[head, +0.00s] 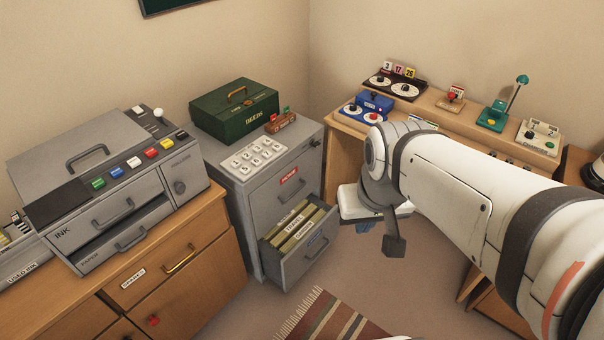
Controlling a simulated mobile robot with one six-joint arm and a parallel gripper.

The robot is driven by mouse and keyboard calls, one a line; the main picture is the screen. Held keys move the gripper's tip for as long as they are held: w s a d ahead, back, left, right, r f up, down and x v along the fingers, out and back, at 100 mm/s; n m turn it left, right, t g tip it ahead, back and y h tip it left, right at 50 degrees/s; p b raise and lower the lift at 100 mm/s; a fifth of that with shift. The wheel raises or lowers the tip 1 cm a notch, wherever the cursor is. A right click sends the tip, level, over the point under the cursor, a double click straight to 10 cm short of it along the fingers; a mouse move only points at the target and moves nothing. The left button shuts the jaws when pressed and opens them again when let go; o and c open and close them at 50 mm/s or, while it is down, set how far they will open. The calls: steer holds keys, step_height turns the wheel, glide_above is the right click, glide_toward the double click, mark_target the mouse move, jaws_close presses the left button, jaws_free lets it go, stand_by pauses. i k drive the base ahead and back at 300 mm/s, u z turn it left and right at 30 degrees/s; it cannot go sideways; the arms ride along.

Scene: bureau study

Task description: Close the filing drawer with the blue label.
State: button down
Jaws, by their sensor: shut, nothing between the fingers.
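The grey filing cabinet (258,212) stands in the corner. Its lower drawer (294,266) is pulled out and shows yellowish file folders inside. The upper drawer (287,187) carries a red label and is shut. My gripper (394,245) is shut and empty, to the right of the open drawer's front and apart from it in the picture. Part of the gripper is hidden by its own wrist.
A green deeds box (236,110) and a keypad (256,157) sit on the cabinet. A printer (115,190) on a wooden cabinet stands at left. A wooden desk (345,123) with small devices is behind my arm. A striped rug (335,318) lies in front.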

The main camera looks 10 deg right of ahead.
mark_target(289, 248)
steer(key=u, duration=0.05)
steer(key=i, duration=0.95)
steer(key=z, duration=0.7)
steer(key=k, duration=1.1)
steer(key=u, duration=0.2)
steer(key=i, duration=1)
steer(key=u, duration=0.1)
